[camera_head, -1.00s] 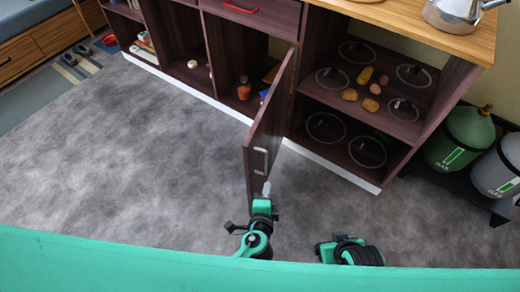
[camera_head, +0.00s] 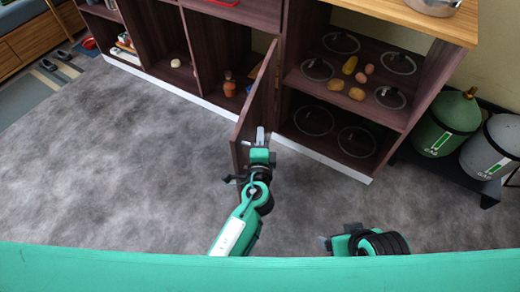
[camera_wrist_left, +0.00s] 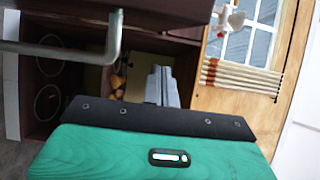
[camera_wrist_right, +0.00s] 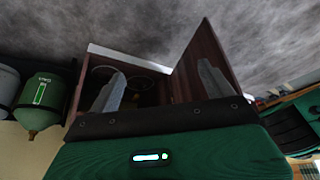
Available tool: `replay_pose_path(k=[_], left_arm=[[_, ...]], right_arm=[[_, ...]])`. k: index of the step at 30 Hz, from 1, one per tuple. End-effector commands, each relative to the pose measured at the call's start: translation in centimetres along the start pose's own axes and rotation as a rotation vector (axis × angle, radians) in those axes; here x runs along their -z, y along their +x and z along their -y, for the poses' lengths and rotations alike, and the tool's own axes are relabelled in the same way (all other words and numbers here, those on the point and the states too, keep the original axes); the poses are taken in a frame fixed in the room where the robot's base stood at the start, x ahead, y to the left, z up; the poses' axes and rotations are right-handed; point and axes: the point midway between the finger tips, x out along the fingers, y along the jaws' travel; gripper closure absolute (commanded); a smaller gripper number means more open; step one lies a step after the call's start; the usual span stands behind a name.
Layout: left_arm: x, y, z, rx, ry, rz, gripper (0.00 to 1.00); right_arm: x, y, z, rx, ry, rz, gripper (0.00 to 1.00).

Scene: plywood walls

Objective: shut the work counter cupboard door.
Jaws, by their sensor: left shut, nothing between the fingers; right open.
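The cupboard door (camera_head: 257,98) of the work counter (camera_head: 452,24) stands open, swung out into the room. In the head view my left gripper (camera_head: 260,138) is at the door's free end, on its right-hand face, and overlaps where the handle was seen. The handle (camera_wrist_left: 112,42) shows large in the left wrist view, beside the shut, empty left fingers (camera_wrist_left: 163,86). I cannot tell whether they touch the door. My right gripper (camera_head: 324,241) is low in front of the counter, clear of the door. Its spread fingers (camera_wrist_right: 160,90) show in the right wrist view, with the open door (camera_wrist_right: 201,62) beyond them.
Several glass lids (camera_head: 318,69), potatoes (camera_head: 349,65) and other food lie on the open shelves. Green (camera_head: 446,124) and grey (camera_head: 494,147) gas bottles stand right of the counter. The grey floor (camera_head: 110,150) in front is clear.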

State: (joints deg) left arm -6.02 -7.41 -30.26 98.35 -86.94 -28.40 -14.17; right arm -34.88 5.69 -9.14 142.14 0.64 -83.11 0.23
Motion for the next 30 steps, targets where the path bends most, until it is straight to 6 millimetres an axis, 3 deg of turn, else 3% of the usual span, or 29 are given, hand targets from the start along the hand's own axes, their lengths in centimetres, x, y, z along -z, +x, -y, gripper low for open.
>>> replay_pose_path(k=[3, 7, 23, 30], left_arm=[[-2.1, 0.2, 0.1, -0.001, 0.003, 0.002, 1.0], [-3.2, 0.5, 0.0, -0.001, 0.002, -0.001, 1.0], [-4.0, 0.7, -0.1, -0.001, 0.001, -0.002, 1.0], [-5.5, 1.0, 0.1, 0.0, 0.004, -0.034, 1.0]], right_arm=[[-0.5, -1.0, -0.7, -0.017, 0.01, 0.054, 0.17], [-0.7, -0.2, -0.7, -0.016, 0.01, 0.063, 0.17], [-0.7, 0.2, -0.6, -0.016, 0.01, 0.064, 0.17], [-0.6, 0.3, -0.6, -0.015, 0.009, 0.065, 0.17]])
